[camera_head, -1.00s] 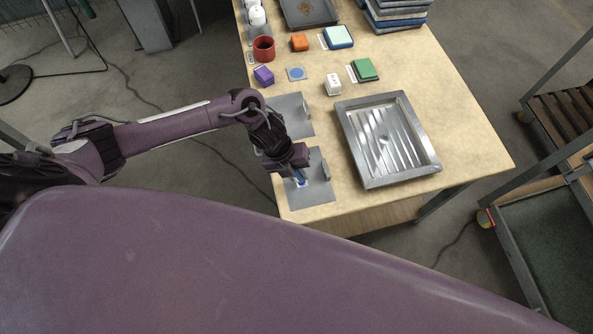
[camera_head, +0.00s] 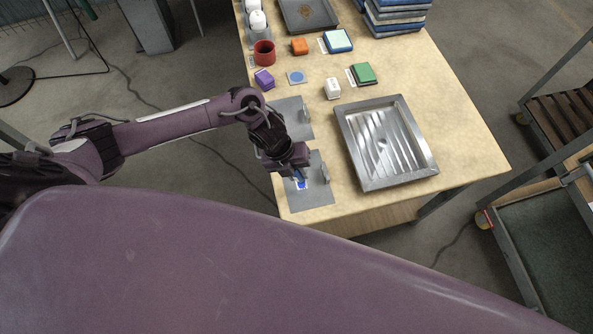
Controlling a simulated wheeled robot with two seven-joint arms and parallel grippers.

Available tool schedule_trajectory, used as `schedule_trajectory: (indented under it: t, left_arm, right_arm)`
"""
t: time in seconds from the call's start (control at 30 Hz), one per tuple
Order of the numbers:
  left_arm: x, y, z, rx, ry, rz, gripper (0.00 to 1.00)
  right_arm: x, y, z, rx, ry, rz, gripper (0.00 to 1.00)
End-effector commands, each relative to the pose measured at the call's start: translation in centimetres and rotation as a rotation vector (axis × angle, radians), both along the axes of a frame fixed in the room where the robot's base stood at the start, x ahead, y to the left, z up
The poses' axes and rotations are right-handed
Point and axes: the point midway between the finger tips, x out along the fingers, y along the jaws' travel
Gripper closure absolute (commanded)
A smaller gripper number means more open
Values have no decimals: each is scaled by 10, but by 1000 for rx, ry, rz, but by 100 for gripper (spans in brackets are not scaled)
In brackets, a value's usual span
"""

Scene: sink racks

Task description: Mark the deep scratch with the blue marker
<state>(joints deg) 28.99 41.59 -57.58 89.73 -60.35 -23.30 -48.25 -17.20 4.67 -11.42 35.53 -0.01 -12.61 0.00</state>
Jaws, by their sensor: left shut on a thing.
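My left gripper (camera_head: 299,174) points down over the near grey plate (camera_head: 312,197) at the table's left edge. It is shut on the blue marker (camera_head: 301,183), which shows just below the fingers. A small white and blue patch shows on the plate at the marker's lower end; I cannot tell whether the tip touches it. The metal sink rack (camera_head: 384,143) lies flat to the right of the plate, with a ribbed shiny floor. I cannot make out a scratch at this size. My right gripper is out of view.
A second grey plate (camera_head: 293,112) lies behind the near one. Farther back are a purple block (camera_head: 264,79), a white block (camera_head: 333,88), a green block (camera_head: 363,73), an orange block (camera_head: 299,46) and a red cup (camera_head: 264,53). The table's right front is bare.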

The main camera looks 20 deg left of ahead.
Motion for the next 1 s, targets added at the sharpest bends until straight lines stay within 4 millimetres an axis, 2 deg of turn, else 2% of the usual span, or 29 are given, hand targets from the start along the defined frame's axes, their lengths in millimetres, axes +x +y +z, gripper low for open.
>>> schedule_trajectory:
  t: [0.03, 0.5, 1.0]
  left_arm:
    - [0, 0, 8, -1, -1, 0, 97]
    - [0, 0, 45, -1, -1, -1, 97]
    - [0, 0, 46, -1, -2, -1, 97]
  right_arm:
    - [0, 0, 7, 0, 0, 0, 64]
    - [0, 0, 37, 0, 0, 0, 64]
    - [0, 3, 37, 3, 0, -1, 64]
